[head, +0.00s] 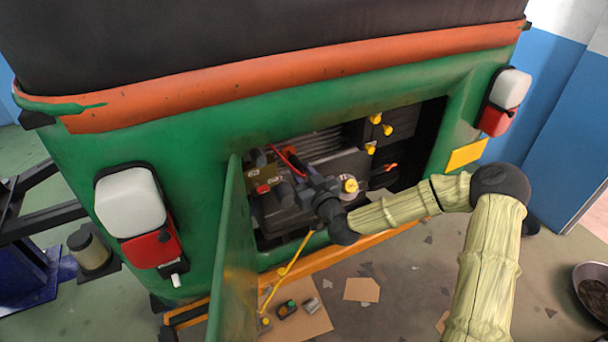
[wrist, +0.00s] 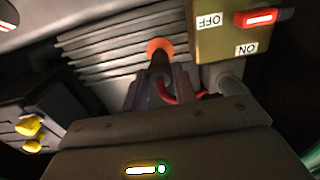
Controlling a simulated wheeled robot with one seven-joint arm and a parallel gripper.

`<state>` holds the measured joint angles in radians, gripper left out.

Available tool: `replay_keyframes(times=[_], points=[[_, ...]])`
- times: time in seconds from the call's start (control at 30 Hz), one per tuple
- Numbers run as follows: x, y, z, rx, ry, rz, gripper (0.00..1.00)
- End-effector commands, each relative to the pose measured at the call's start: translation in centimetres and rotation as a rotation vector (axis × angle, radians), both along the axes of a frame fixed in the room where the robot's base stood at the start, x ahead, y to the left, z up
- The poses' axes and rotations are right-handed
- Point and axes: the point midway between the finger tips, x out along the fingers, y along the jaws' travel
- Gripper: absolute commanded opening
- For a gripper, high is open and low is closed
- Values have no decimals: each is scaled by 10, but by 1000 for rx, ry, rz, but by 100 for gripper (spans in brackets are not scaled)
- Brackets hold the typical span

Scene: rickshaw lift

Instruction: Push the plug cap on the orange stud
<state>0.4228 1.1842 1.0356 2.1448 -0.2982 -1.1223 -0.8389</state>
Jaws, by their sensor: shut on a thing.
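My gripper (head: 314,188) reaches into the open rear compartment of the green rickshaw. In the wrist view my gripper (wrist: 160,88) is shut on the dark plug cap (wrist: 160,66), which has a red cable (wrist: 168,96) beside it. The red cable also shows in the head view (head: 289,158). The orange stud (wrist: 159,47) shows as an orange round rim at the far end of the cap, in front of grey fins. The cap covers the middle of it, and I cannot tell whether they touch. In the head view I cannot make out the cap or this stud.
A switch box (wrist: 226,45) with a red rocker and ON and OFF labels stands close to the cap. The open green door (head: 236,240) is left of my arm. Yellow knobs (head: 375,118) sit deeper right. A yellow rod (head: 287,268) slants below the gripper.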

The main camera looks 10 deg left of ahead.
Motion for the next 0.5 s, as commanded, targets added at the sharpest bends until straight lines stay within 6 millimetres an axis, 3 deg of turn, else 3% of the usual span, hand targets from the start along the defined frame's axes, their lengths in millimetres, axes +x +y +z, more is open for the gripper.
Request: replay_keyframes(times=[0.5], points=[[7,5,0,0,-1,0,8]])
